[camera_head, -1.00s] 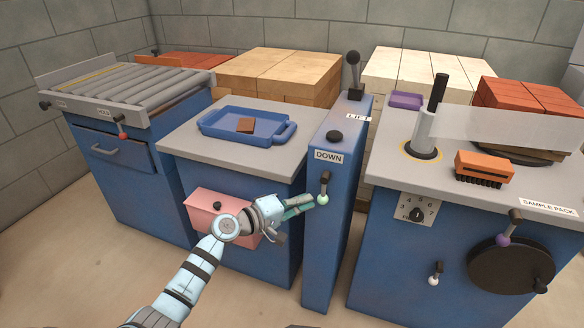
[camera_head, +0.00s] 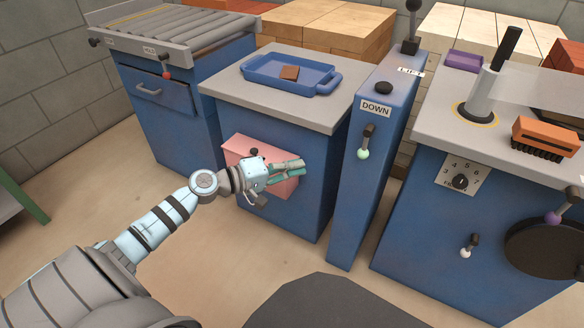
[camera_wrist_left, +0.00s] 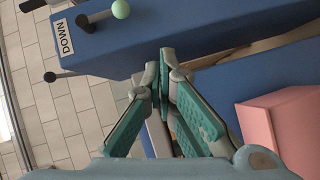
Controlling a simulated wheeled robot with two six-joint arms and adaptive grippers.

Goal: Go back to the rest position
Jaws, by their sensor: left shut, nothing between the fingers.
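My left gripper (camera_head: 300,168) is shut and empty in the head view. It hangs in front of the blue middle cabinet and overlaps the pink box (camera_head: 283,183) on that cabinet's front in the picture. In the left wrist view my left gripper (camera_wrist_left: 167,60) has its fingertips together with nothing between them. The blue lift post with the DOWN label (camera_head: 352,190) and its green-knobbed lever (camera_head: 364,150) stand to the right, apart from the gripper. In the left wrist view the green knob (camera_wrist_left: 121,9) is at the top. My right gripper does not show.
A blue tray (camera_head: 257,81) with a brown piece (camera_head: 289,73) lies on the middle cabinet. A roller table (camera_head: 175,30) stands at the left. The right bench holds an orange brush (camera_head: 544,139) and a crank wheel (camera_head: 545,249). Open floor (camera_head: 80,190) lies at the left.

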